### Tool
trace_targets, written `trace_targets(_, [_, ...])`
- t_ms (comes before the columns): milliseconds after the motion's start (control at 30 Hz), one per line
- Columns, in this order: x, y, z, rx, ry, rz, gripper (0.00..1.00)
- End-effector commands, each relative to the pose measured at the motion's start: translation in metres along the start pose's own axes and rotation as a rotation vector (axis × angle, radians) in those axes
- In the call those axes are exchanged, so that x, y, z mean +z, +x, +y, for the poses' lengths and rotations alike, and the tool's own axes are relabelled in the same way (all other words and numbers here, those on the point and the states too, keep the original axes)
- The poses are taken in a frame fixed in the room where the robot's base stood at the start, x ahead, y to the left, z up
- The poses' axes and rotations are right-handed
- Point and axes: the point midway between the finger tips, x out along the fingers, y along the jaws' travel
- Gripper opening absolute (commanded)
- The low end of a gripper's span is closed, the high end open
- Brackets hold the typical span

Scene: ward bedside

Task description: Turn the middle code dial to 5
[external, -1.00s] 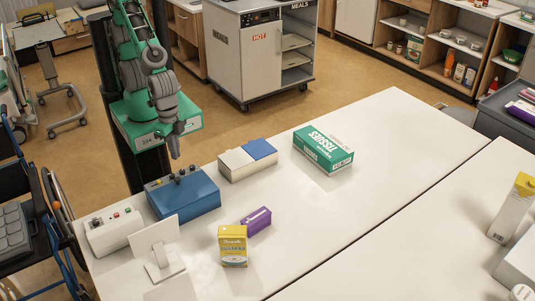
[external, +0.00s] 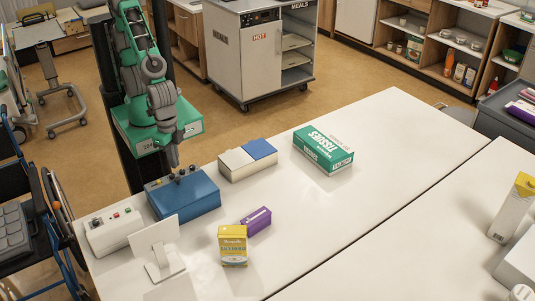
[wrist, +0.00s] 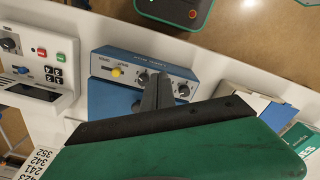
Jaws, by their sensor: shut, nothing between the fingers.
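A blue box (external: 183,198) stands on the white table, with several small dark knobs along its top far edge. In the wrist view its sloped panel (wrist: 110,55) shows a yellow knob (wrist: 116,72) and round dials, one to the left (wrist: 142,77) and one to the right (wrist: 183,91) of my fingers. The middle dial is mostly or wholly hidden behind my fingers; its setting cannot be read. My gripper (external: 173,165) is shut and empty, pointing down just above the knobs; it also shows in the wrist view (wrist: 155,85). Contact cannot be told.
A white control unit (external: 112,232) stands left of the box and a white stand (external: 160,247) in front. A white-and-blue box (external: 247,160), a tissue box (external: 323,149), a purple box (external: 257,221) and a yellow carton (external: 233,246) stand nearby.

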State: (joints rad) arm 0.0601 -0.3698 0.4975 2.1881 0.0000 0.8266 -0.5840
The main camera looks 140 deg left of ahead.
Motion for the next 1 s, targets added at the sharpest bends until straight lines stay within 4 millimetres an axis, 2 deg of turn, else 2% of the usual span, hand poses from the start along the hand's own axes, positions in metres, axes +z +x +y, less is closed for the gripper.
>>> trace_targets(33, [0.0001, 0.0122, -0.0001, 0.0, 0.0, -0.001, 0.0])
trace_targets(200, [-0.0004, 0.0218, 0.0002, 0.001, 0.0, 0.001, 0.0])
trace_targets(1000, [-0.0036, 0.02, -0.0004, 0.001, -0.001, 0.002, 0.0])
